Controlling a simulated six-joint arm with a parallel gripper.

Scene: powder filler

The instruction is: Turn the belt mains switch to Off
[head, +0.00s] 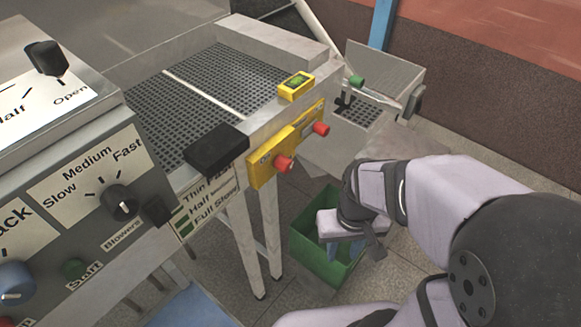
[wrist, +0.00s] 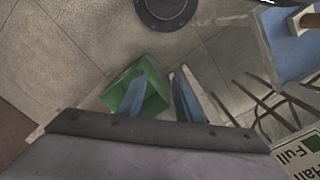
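A yellow panel (head: 262,172) is fixed to the side of the conveyor frame, with a red knob (head: 283,163) near its left end and another red knob (head: 320,128) near its right end. A small yellow box with a green top (head: 296,84) sits above it on the frame edge. The lettering on the panel is too small to read, so I cannot tell which control is the belt mains switch. My gripper (head: 344,252) points down, below and right of the panel, apart from it. In the wrist view its two blue fingers (wrist: 163,78) stand apart with nothing between them.
A green bin (head: 308,258) stands on the floor beneath my gripper. A control cabinet with a blower knob (head: 120,202) is at left. A black block (head: 216,148) juts from the conveyor corner. A metal hopper (head: 385,75) stands beyond the panel.

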